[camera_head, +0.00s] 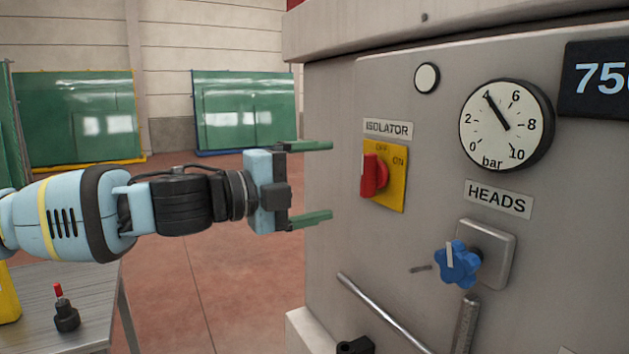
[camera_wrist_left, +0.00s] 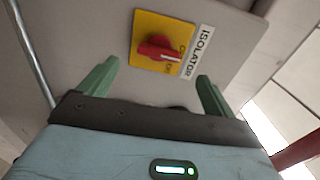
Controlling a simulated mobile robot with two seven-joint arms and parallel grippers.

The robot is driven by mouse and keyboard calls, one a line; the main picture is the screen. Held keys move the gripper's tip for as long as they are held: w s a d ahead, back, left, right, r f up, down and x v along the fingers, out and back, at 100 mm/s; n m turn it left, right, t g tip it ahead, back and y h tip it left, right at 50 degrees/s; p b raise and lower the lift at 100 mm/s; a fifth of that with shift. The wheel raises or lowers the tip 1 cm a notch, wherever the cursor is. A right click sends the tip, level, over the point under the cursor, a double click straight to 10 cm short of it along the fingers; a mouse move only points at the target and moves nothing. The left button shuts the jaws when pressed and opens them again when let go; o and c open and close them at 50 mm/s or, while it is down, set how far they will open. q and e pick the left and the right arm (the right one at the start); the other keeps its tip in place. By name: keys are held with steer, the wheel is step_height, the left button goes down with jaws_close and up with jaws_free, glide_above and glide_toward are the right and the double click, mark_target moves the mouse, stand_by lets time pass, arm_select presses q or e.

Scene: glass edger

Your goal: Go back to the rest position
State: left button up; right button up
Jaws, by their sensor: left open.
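My left gripper (camera_head: 318,182) reaches in from the left in the head view, its two green fingers spread wide with nothing between them. It is in front of and a little left of the red isolator switch (camera_head: 373,175) on its yellow plate (camera_head: 393,190), apart from it. In the left wrist view the red switch (camera_wrist_left: 158,50) shows ahead, between and beyond the open fingers (camera_wrist_left: 158,88). In the head view the red handle stands upright, near the OFF mark. My right gripper is in neither view.
The grey machine panel (camera_head: 340,240) carries a pressure gauge (camera_head: 490,140) reading about 4 bar, a blue HEADS knob (camera_head: 457,264) and a slanted metal rod (camera_head: 385,312). A grey table (camera_head: 90,280) with a small red-tipped item (camera_head: 66,310) is at lower left. Green glass racks (camera_head: 245,108) stand behind.

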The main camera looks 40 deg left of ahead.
arm_select(q)
steer(key=shift+w, duration=0.2)
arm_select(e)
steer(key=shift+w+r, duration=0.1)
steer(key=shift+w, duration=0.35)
arm_select(q)
steer(key=shift+f, duration=0.15)
